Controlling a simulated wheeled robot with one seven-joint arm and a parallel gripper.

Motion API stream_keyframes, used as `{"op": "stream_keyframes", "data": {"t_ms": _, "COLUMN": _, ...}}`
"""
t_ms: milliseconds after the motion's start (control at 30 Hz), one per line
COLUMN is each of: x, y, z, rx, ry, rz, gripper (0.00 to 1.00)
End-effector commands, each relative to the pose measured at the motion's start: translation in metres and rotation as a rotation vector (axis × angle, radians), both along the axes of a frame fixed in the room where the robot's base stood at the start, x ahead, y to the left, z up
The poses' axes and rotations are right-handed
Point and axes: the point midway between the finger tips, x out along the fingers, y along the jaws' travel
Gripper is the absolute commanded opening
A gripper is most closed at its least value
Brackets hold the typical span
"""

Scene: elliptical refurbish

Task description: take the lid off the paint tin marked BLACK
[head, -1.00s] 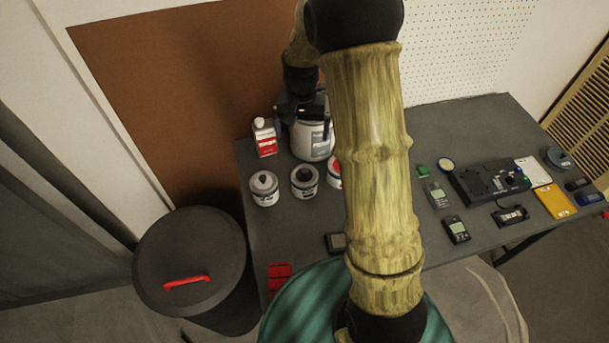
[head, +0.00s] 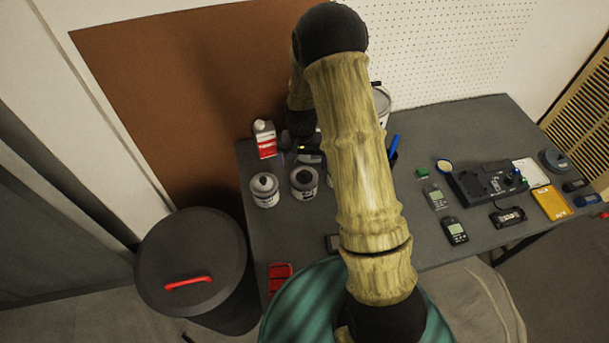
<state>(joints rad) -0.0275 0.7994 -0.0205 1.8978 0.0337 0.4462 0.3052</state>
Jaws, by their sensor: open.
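Two small paint tins stand side by side at the left end of the dark table, a left tin (head: 264,190) and a right tin (head: 304,183). Both have pale bodies, and their tops look closed. Their labels are too small to read, so I cannot tell which is marked BLACK. My gripper (head: 307,153) is open, just behind and above the right tin, apart from the left one. Its fingertips are dark and hard to make out, and I cannot tell whether they touch the right tin. My arm hides the table to the right of it.
A red and white bottle (head: 266,140) stands behind the left tin. A large container (head: 381,104) and a blue-handled item (head: 394,147) show partly behind my arm. Meters and a black device (head: 487,182) fill the right side. A lidded bin (head: 190,258) stands left of the table.

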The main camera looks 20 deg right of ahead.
Motion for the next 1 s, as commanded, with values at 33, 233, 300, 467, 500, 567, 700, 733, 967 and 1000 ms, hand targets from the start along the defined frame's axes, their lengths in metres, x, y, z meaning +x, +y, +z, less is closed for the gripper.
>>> {"op": "stream_keyframes", "data": {"t_ms": 33, "x": 0.0, "y": 0.0, "z": -0.003, "rx": 0.0, "ry": -0.001, "rz": 0.0, "gripper": 1.0}}
{"op": "stream_keyframes", "data": {"t_ms": 233, "x": 0.0, "y": 0.0, "z": -0.005, "rx": 0.0, "ry": -0.002, "rz": 0.0, "gripper": 1.0}}
{"op": "stream_keyframes", "data": {"t_ms": 300, "x": 0.0, "y": 0.0, "z": -0.005, "rx": 0.0, "ry": -0.002, "rz": 0.0, "gripper": 1.0}}
{"op": "stream_keyframes", "data": {"t_ms": 467, "x": 0.0, "y": -0.001, "z": -0.009, "rx": 0.0, "ry": 0.0, "rz": 0.0, "gripper": 1.0}}
{"op": "stream_keyframes", "data": {"t_ms": 500, "x": 0.0, "y": -0.001, "z": -0.012, "rx": 0.0, "ry": 0.001, "rz": 0.0, "gripper": 1.0}}
{"op": "stream_keyframes", "data": {"t_ms": 567, "x": -0.001, "y": -0.003, "z": -0.018, "rx": 0.001, "ry": 0.002, "rz": 0.0, "gripper": 1.0}}
{"op": "stream_keyframes", "data": {"t_ms": 700, "x": -0.002, "y": -0.006, "z": -0.036, "rx": 0.001, "ry": 0.003, "rz": 0.0, "gripper": 1.0}}
{"op": "stream_keyframes", "data": {"t_ms": 733, "x": -0.002, "y": -0.005, "z": -0.041, "rx": 0.001, "ry": 0.003, "rz": 0.0, "gripper": 1.0}}
{"op": "stream_keyframes", "data": {"t_ms": 967, "x": -0.001, "y": -0.005, "z": -0.056, "rx": 0.001, "ry": -0.003, "rz": 0.0, "gripper": 1.0}}
{"op": "stream_keyframes", "data": {"t_ms": 1000, "x": -0.001, "y": -0.005, "z": -0.056, "rx": 0.001, "ry": -0.003, "rz": 0.0, "gripper": 1.0}}
